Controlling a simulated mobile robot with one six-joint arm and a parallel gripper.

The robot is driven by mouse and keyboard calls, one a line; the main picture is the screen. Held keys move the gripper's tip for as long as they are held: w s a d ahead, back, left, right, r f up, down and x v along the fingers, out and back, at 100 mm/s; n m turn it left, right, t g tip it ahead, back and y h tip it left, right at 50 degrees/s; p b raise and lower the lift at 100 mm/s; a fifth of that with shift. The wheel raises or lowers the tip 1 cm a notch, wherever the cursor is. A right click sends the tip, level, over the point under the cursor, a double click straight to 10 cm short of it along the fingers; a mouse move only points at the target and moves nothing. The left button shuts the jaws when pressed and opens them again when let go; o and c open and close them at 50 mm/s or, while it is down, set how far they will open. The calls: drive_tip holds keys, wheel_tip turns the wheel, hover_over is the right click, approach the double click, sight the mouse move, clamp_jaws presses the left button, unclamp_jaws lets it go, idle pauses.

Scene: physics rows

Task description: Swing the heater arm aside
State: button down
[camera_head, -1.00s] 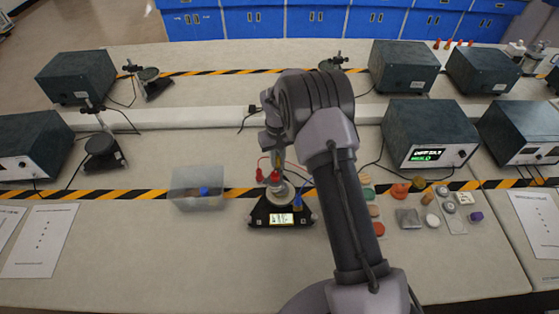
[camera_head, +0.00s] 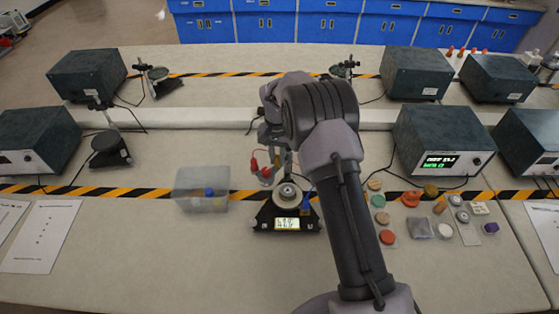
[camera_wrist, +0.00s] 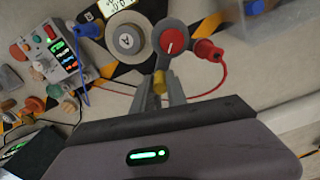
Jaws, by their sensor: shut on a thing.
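The heater arm shows in the wrist view as a grey round head with a red dial (camera_wrist: 172,41) and red plugs (camera_wrist: 208,50); in the head view its red parts (camera_head: 262,165) are beside the balance, at its back left. My gripper (camera_wrist: 160,85) is shut on the arm's yellowish grip (camera_wrist: 159,82). In the head view my gripper (camera_head: 276,158) is partly hidden by my own arm. The black balance (camera_head: 287,224) has a lit display and carries a round grey piece (camera_head: 288,195), marked "A" in the wrist view (camera_wrist: 127,40). The heater head is beside this piece, not over it.
A clear plastic bin (camera_head: 202,200) with a blue item stands left of the balance. Several coloured discs and small blocks (camera_head: 410,199) lie at right. A lit power unit (camera_head: 446,140) stands behind them. Red and blue leads run near the balance.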

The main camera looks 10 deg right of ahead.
drive_tip(key=shift+w+a+m+b, duration=0.2)
drive_tip(key=shift+w+m+b, duration=0.25)
drive_tip(key=shift+m, duration=0.75)
drive_tip(key=shift+w+a+m+b, duration=0.3)
drive_tip(key=shift+w+m, duration=0.4)
drive_tip(key=shift+m, duration=0.5)
drive_tip(key=shift+w+a+m+b, duration=0.15)
drive_tip(key=shift+w+m+b, duration=0.3)
drive_tip(key=shift+m, duration=0.75)
drive_tip(key=shift+w+r, duration=0.15)
drive_tip(key=shift+w, duration=0.05)
drive_tip(key=c, duration=1.3)
unclamp_jaws()
wheel_tip(320, 180, up, 17)
drive_tip(key=p, duration=0.4)
drive_tip(key=shift+r, duration=0.15)
